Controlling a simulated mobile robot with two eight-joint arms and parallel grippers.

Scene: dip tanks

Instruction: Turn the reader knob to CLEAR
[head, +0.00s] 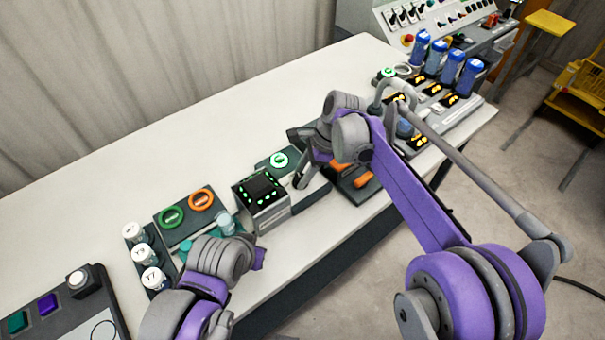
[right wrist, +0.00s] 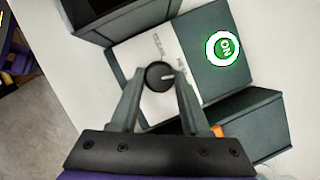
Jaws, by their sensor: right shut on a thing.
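The reader knob (right wrist: 159,76) is a small round black knob with a pale pointer line, on a white plate (right wrist: 185,105) of a dark grey box. In the right wrist view the pointer line aims to the right, towards one of the plate's printed labels, which are too small to read surely. My right gripper (right wrist: 158,85) is shut on the knob, one finger on each side. In the head view my right gripper (head: 301,160) covers the knob. My left gripper (head: 257,258) is low over the table's front edge; its fingers cannot be made out.
A green ON ring (right wrist: 227,47) sits beside the plate. A box with green lights (head: 262,204), green and orange rings (head: 187,208) and white-capped vials (head: 141,253) stand to the left. Blue bottles (head: 437,57) stand at the right. The table's back (head: 150,150) is clear.

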